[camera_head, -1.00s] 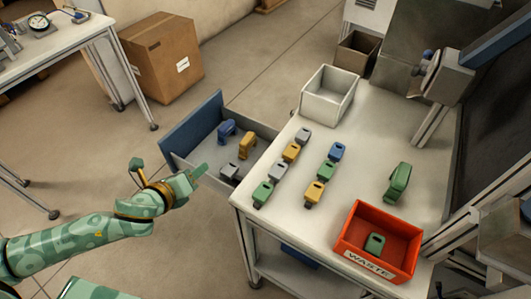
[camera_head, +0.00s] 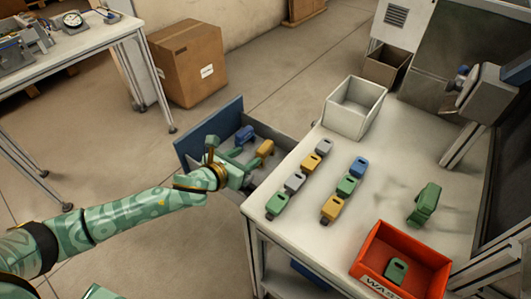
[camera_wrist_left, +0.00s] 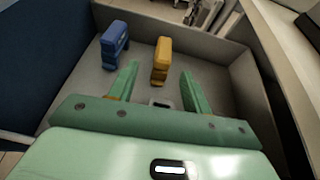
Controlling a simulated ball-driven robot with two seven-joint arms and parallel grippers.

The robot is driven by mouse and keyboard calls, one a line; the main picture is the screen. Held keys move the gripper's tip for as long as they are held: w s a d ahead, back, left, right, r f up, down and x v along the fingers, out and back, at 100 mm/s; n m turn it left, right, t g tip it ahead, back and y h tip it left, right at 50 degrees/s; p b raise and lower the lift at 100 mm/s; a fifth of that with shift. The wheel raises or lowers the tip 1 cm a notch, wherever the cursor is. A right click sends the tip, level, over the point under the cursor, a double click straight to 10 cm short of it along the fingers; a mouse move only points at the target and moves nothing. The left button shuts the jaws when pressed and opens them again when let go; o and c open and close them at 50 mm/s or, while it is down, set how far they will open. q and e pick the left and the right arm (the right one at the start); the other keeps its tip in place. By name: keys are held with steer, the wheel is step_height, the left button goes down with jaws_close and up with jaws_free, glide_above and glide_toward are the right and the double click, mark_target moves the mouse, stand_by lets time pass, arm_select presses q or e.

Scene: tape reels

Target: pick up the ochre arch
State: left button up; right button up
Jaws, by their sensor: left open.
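The ochre arch (camera_head: 265,148) stands in the open drawer, near the table side. In the left wrist view the ochre arch (camera_wrist_left: 162,58) stands upright just beyond and between my fingertips, with no contact visible. My left gripper (camera_head: 249,163) is over the drawer, its jaws open and empty; its two green fingers (camera_wrist_left: 158,78) show in the left wrist view. A blue arch (camera_head: 245,135) stands left of the ochre one, outside the left finger. My right gripper is not in view.
The drawer's blue front (camera_head: 208,131) and grey walls (camera_wrist_left: 235,62) surround the arches. A grey slotted piece (camera_wrist_left: 160,103) lies low between my fingers, partly hidden. The table (camera_head: 388,195) beside it holds several coloured pieces, a white bin (camera_head: 345,118) and a red waste box (camera_head: 428,250).

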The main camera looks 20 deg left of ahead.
mark_target(261, 150)
arm_select(q)
steer(key=b+x, duration=0.1)
steer(key=x, duration=0.1)
steer(key=b+x, duration=0.1)
steer(key=x, duration=0.1)
steer(key=shift+d+f, duration=0.15)
steer(key=shift+d, duration=0.2)
steer(key=shift+w+d+f, duration=0.1)
steer(key=shift+w, duration=0.3)
steer(key=shift+c, duration=0.3)
jaws_close()
steer(key=shift+r, duration=0.25)
